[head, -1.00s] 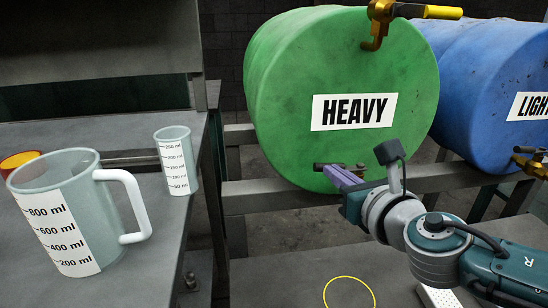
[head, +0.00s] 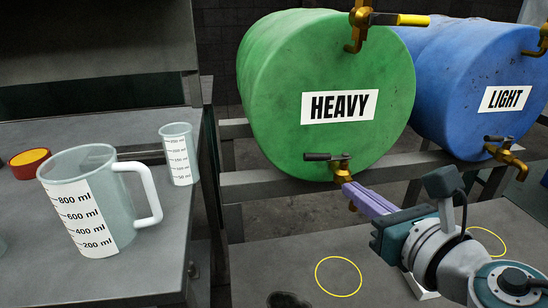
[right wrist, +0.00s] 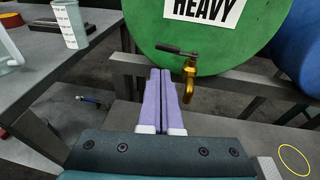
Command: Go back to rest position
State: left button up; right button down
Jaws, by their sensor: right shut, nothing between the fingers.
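My right gripper (head: 348,188) reaches in from the lower right in the head view. Its purple fingers are shut with nothing between them. In the right wrist view the fingers (right wrist: 161,75) lie side by side and point toward the green HEAVY barrel (right wrist: 200,45). In the head view the fingertips overlap the area just below the lower brass tap (head: 341,170) of the green barrel (head: 330,80); I cannot tell whether they touch it. My left gripper is not in view.
A large measuring jug (head: 92,205) and a small beaker (head: 179,155) stand on the left bench (head: 160,265), with a red-yellow container (head: 28,160) behind. The blue LIGHT barrel (head: 480,80) lies at right. Yellow circles (head: 338,258) mark the low table, which is mostly clear.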

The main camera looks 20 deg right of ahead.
jog(key=s+d+r+m+g+h+p, duration=0.2)
jog(key=s+r+m+g+h+p, duration=0.3)
jog(key=m, duration=1.1)
jog(key=s+a+r+m+g+y+p, duration=0.4)
jog(key=s+a+m+p, duration=0.1)
jog(key=s+m, duration=0.35)
jog(key=s+a+r+m+g+y+p, duration=0.3)
jog(key=s+a+m+p, duration=0.25)
jog(key=s+m, duration=0.3)
notch_tip(320, 180, up, 35)
jog(key=w+p, duration=0.1)
jog(key=p, duration=3.3)
jog(key=shift+w, duration=0.15)
